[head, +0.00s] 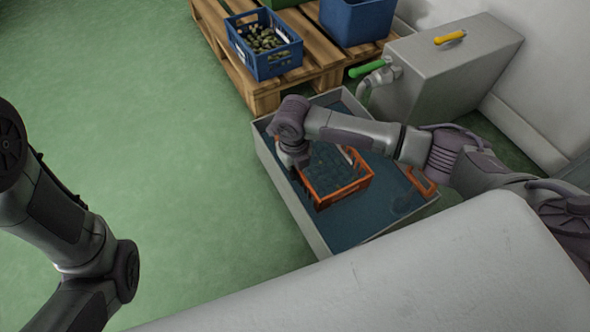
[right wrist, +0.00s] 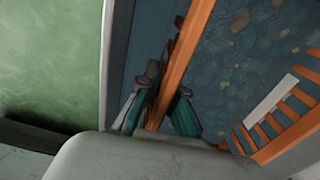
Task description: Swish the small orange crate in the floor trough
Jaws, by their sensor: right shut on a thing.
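The small orange crate (head: 353,188) sits in the blue water of the grey floor trough (head: 284,190), near its middle. My right gripper (head: 296,170) reaches down at the crate's left side. In the right wrist view my right gripper (right wrist: 160,112) has one teal-padded finger on each side of the crate's orange rim (right wrist: 187,58), shut on it. Through the crate I see dark blue water with faint rounded shapes and a few small yellowish bits. Whether the crate touches the trough floor I cannot tell. My left arm shows at the left, but its gripper is out of view.
Behind are a wooden pallet (head: 262,93) with a blue crate of olives (head: 290,58) and a blue bin (head: 357,22), and a grey tank (head: 455,65) with a green-levered tap (head: 367,69). Green floor is clear at left.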

